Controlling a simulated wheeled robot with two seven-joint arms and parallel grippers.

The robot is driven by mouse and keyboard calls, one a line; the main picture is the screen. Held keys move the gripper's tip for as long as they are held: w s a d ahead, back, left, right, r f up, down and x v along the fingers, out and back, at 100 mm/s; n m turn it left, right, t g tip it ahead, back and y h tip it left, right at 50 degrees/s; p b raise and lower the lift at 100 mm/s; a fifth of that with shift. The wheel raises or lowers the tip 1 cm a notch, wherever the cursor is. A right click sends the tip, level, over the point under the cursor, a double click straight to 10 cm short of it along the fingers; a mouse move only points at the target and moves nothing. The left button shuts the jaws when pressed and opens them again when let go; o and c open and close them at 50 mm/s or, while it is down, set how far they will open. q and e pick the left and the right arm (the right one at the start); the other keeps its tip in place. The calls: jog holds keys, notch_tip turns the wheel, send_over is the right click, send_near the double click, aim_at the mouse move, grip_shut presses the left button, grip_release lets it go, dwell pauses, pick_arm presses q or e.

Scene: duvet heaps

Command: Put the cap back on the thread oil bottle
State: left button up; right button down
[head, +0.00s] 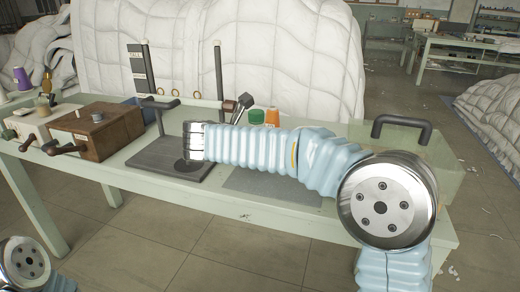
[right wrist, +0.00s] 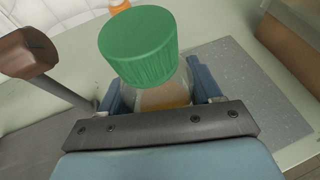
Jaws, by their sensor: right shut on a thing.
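A clear bottle (right wrist: 165,95) with amber liquid stands between the blue fingers of my right gripper (right wrist: 158,92), which is shut on it. A ribbed green cap (right wrist: 140,45) is over the bottle's mouth in the right wrist view; I cannot tell whether it is screwed down. The green cap also shows in the head view (head: 256,116), behind my right arm, which hides the bottle's body and the right gripper. Only a joint of my left arm shows at the lower left; its gripper is out of view.
An orange object (head: 272,117) stands just beside the green cap. A dark press base (head: 150,160) with upright posts is on the green table (head: 300,232). A wooden box (head: 98,132), small bottles (head: 46,84) and a purple cup (head: 21,78) are at left. A clear case with a dark handle (head: 402,126) is at right.

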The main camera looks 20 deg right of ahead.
jog(key=shift+d+f, duration=0.1)
jog(key=shift+f, duration=1.55)
jog(key=shift+f, duration=0.15)
jog(key=shift+c, duration=1)
grip_release()
jog(key=shift+r, duration=0.25)
jog(key=v, duration=1.2)
jog(key=shift+w+f, duration=0.1)
